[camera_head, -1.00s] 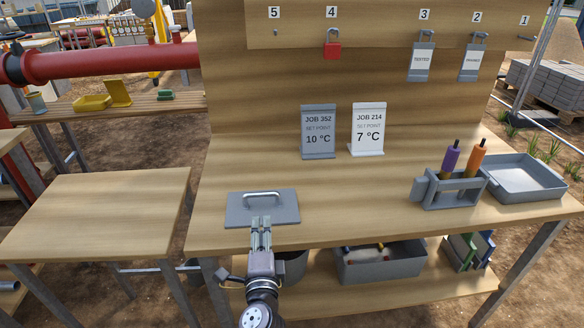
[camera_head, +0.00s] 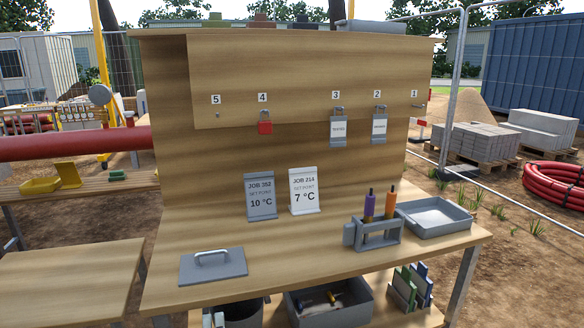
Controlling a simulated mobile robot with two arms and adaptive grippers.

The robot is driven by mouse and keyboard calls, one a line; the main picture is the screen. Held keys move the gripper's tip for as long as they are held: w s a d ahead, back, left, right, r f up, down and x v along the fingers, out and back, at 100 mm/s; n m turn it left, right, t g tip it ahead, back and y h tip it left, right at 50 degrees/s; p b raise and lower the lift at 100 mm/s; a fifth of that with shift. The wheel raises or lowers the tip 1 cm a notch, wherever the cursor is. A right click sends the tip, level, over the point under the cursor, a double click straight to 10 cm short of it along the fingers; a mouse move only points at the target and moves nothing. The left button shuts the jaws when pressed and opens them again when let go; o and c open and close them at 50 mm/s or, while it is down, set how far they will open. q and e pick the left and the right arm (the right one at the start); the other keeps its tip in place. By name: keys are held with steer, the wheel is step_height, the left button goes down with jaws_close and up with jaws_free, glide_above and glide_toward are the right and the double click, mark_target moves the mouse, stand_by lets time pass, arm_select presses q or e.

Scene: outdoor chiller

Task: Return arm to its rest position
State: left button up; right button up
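At the bottom edge, left of the middle, the tips of one gripper (camera_head: 213,319) just show, below the bench's front edge. I take it as my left gripper; the rest of it and its arm are out of the picture. Its tips stand close together, and I cannot tell whether they are open or shut. They are apart from the grey lid with a handle (camera_head: 213,266), which lies flat on the bench top (camera_head: 300,250). My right gripper is not in view.
The grey JOB 352 sign (camera_head: 260,195) and white JOB 214 sign (camera_head: 304,190) stand on the bench. A red padlock (camera_head: 264,127) hangs at hook 4. A side table (camera_head: 70,285) is at left.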

arm_select(q)
steer(key=s+f+n+g+h+p, duration=0.1)
steer(key=s+f+g, duration=0.25)
steer(key=f, duration=0.75)
steer(key=s+d+f+n+g+h, duration=0.15)
steer(key=s+f, duration=0.25)
steer(key=f, duration=0.7)
steer(key=s+f+n+g+h+p, duration=0.1)
steer(key=s+f+g+h, duration=0.2)
steer(key=f, duration=0.8)
steer(key=s+a+f+n+g, duration=0.2)
steer(key=s+f, duration=0.4)
steer(key=s, duration=0.6)
steer(key=s+a+f+n+g+p, duration=0.1)
steer(key=s+a+f+n+g, duration=0.2)
steer(key=s, duration=1)
steer(key=s+a+f+n+g, duration=0.3)
steer(key=s+f, duration=0.6)
steer(key=s, duration=0.3)
steer(key=shift+s+a+f+n+y+p, duration=0.15)
steer(key=shift+a+f+n+y+p, duration=0.25)
steer(key=shift+n, duration=0.25)
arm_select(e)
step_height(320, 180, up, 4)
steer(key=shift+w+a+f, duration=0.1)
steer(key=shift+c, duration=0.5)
